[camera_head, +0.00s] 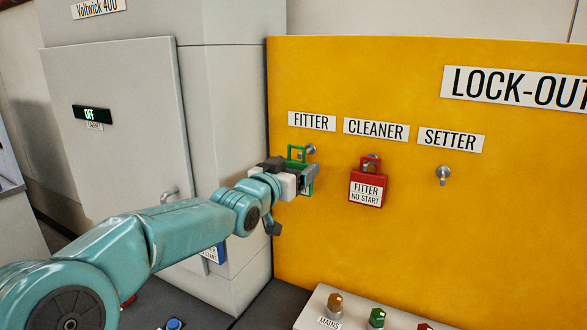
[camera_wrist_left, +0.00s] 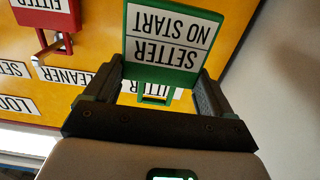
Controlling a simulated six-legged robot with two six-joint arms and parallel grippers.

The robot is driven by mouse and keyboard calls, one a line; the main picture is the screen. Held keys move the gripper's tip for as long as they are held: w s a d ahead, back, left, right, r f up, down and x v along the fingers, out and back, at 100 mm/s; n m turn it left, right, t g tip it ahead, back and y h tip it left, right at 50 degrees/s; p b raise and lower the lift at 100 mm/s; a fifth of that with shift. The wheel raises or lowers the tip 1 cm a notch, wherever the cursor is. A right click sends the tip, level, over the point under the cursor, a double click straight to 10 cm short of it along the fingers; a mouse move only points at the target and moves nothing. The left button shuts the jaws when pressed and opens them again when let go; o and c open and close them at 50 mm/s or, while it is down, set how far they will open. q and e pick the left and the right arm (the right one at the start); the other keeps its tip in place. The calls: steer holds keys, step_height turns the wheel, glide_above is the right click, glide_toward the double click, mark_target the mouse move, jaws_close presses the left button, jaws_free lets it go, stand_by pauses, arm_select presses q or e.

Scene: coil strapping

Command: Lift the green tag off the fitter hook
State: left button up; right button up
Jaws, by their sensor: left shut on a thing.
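The green tag (camera_head: 297,148) is at the fitter hook (camera_head: 311,150), under the FITTER label. Its white face reads SETTER NO START in the left wrist view (camera_wrist_left: 165,74). My left gripper (camera_head: 303,181) is shut on the green tag, with one finger at each side edge (camera_wrist_left: 160,68). In the head view the gripper hides much of the tag's body. The green loop shows just left of the hook's round end; I cannot tell whether it is still around the hook. My right gripper is in neither view.
A red tag (camera_head: 367,189) reading FITTER NO START hangs on the cleaner hook. The setter hook (camera_head: 443,174) is bare. A grey cabinet (camera_head: 120,150) stands left of the yellow board (camera_head: 450,240). A panel with coloured knobs (camera_head: 376,318) sits below.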

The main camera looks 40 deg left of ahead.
mark_target(295, 167)
arm_select(q)
steer(key=shift+s+d, duration=0.1)
steer(key=shift+s, duration=0.3)
steer(key=shift+b+v, duration=0.8)
steer(key=shift+v, duration=0.4)
steer(key=v, duration=0.2)
steer(key=shift+s+d, duration=0.1)
steer(key=shift+s, duration=0.25)
